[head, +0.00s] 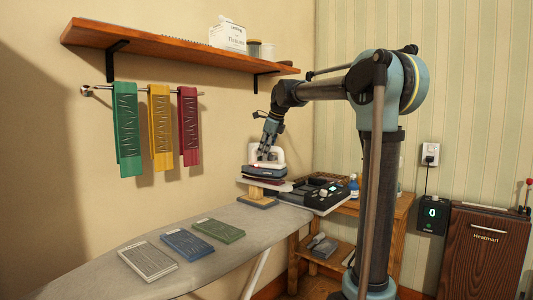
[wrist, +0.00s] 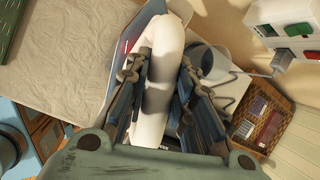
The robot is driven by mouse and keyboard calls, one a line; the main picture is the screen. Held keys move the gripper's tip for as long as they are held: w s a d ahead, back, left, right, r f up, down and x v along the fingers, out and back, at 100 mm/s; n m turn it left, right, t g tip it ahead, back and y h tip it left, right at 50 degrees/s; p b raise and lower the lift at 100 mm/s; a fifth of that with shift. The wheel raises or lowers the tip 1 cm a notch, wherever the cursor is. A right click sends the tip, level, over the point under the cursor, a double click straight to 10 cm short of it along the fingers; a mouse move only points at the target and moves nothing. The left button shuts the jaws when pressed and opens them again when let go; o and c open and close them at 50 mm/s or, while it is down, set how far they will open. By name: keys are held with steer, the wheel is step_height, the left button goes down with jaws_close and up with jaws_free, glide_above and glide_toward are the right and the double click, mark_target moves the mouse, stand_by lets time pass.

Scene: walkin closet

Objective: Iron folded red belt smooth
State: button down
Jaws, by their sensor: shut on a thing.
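The iron has a white handle (head: 278,155) and a dark blue body (head: 264,171). My gripper (head: 266,153) is shut on the handle from above. In the wrist view the two fingers of my gripper (wrist: 164,62) lie either side of the thick white handle (wrist: 158,88). Under the iron is a thin dark red and pale layer (head: 262,182), on a small wooden stand with a blue base (head: 257,202). I cannot tell whether that red layer is the folded belt. A red strip (head: 188,125) hangs on the wall rail beside a yellow and a green one.
Grey, blue and green folded pieces (head: 189,243) lie on the ironing board (head: 90,281). A wooden side table (head: 390,215) at right holds a black device (head: 318,190), a basket (head: 318,177) and a blue bottle (head: 354,186). The shelf (head: 170,43) is above.

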steer(key=shift+f, duration=0.45)
stand_by(2.0)
steer(key=shift+r, duration=3.05)
steer(key=shift+f, duration=0.1)
steer(key=shift+x, duration=2.75)
steer(key=shift+s+a+f, duration=0.1)
steer(key=shift+f, duration=0.35)
